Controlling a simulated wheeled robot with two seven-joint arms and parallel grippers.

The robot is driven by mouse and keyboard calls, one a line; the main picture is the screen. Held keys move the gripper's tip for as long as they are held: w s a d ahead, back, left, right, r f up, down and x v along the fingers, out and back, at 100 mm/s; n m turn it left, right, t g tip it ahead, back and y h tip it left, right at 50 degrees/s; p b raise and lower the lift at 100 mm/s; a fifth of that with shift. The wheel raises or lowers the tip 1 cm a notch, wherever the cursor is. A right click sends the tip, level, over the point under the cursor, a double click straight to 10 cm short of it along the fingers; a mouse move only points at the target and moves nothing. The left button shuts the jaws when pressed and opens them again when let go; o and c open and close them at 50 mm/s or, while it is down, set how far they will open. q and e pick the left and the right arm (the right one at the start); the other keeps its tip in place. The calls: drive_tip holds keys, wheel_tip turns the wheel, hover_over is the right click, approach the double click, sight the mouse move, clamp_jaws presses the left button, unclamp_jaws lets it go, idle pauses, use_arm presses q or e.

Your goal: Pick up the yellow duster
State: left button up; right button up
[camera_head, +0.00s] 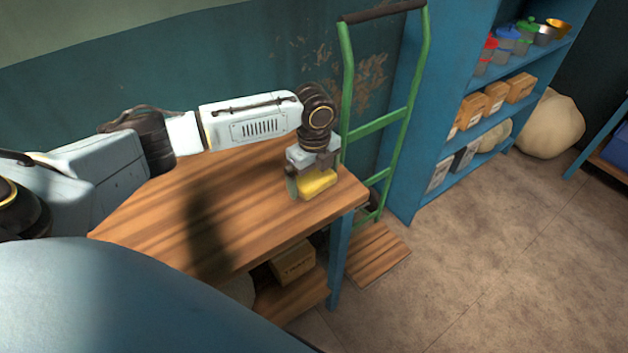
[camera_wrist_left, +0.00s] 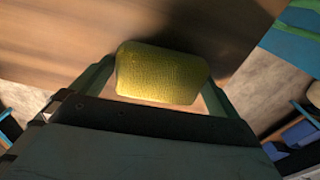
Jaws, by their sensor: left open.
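The yellow duster (camera_head: 317,184) lies on the wooden table near its right corner. My left gripper (camera_head: 312,184) is right above it, pointing down, and partly hides it in the head view. In the left wrist view the duster (camera_wrist_left: 160,74) is a textured yellow block between the two fingers of my left gripper (camera_wrist_left: 155,80). The gripper is open, with one finger on each side of the duster. I cannot tell whether the fingers touch it. My right gripper is not in view.
The wooden table (camera_head: 160,222) is otherwise bare on top. A green hand truck (camera_head: 384,122) stands just beyond its right end. A blue shelf (camera_head: 410,150) with boxes and containers stands at the back right. A cardboard box (camera_head: 293,263) sits on the table's lower shelf.

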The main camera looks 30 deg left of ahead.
sight(314, 176)
use_arm(q)
drive_tip(key=shift+c, duration=0.3)
drive_tip(key=c, duration=0.6)
wheel_tip(314, 176, up, 10)
drive_tip(key=shift+r+p, duration=0.1)
drive_tip(key=shift+p, duration=0.6)
drive_tip(key=shift+c, duration=0.2)
drive_tip(key=o, duration=0.4)
drive_tip(key=shift+d, duration=0.1)
drive_tip(key=c, duration=0.3)
